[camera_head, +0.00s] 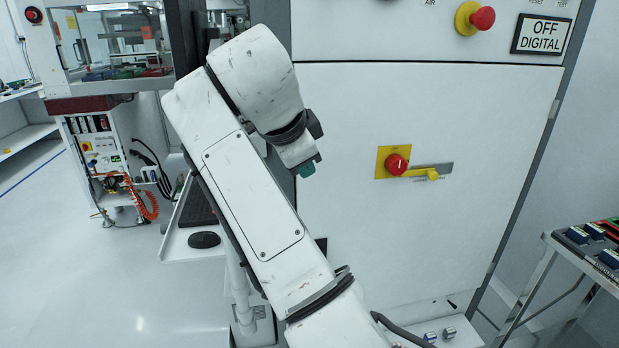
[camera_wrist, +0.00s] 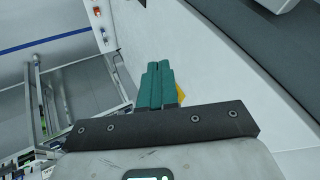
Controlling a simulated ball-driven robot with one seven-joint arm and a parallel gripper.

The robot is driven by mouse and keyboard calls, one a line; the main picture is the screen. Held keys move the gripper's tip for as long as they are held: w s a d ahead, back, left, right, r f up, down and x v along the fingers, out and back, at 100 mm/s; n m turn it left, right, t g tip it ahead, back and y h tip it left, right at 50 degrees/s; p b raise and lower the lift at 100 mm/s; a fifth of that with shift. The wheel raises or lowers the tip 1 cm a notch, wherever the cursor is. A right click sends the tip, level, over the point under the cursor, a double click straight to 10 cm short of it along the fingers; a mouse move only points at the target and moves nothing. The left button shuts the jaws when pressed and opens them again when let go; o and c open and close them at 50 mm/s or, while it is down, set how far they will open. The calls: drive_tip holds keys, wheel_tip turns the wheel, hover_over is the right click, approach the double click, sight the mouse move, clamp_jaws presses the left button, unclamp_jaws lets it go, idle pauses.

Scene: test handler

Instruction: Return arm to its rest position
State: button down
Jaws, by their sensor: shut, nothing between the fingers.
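My white arm rises from the bottom of the head view and bends over at the top left of the cabinet door. My gripper (camera_head: 306,169) hangs at the arm's end, pointing down, in front of the left part of the door. Only a bit of its green fingers shows there. In the wrist view my gripper (camera_wrist: 159,68) shows its two green fingers side by side, pressed together. Nothing is between them.
The white cabinet (camera_head: 450,230) fills the right, with a red rotary switch (camera_head: 397,164) and a red emergency button (camera_head: 483,17). A shelf with a mouse (camera_head: 204,240) is left of my arm. A rack (camera_head: 590,236) stands far right. Open floor (camera_head: 90,270) lies left.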

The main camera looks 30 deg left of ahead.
drive_tip(key=shift+v, duration=0.8)
drive_tip(key=d+f+n+g, duration=0.1)
drive_tip(key=d+f, duration=0.4)
drive_tip(key=f, duration=0.4)
drive_tip(key=d+f+n+g, duration=0.1)
drive_tip(key=d+f+n, duration=0.1)
drive_tip(key=d+f, duration=0.55)
drive_tip(key=s+d+f+n+g, duration=0.1)
drive_tip(key=s+d+f, duration=0.2)
drive_tip(key=d+f, duration=0.4)
drive_tip(key=s+d+f+n+g, duration=0.1)
drive_tip(key=s+d+f, duration=0.1)
drive_tip(key=d+f, duration=0.6)
drive_tip(key=s+d+f+n+g, duration=0.1)
drive_tip(key=s+d+f, duration=1)
drive_tip(key=s+d, duration=0.1)
drive_tip(key=s+d+f, duration=0.1)
drive_tip(key=s+d, duration=0.5)
drive_tip(key=s, duration=0.3)
drive_tip(key=s+d+f+n+g, duration=0.1)
drive_tip(key=s+d, duration=0.5)
drive_tip(key=s, duration=0.4)
drive_tip(key=shift+d+n+h, duration=0.15)
drive_tip(key=shift+n+h, duration=0.15)
drive_tip(key=shift+h, duration=0.1)
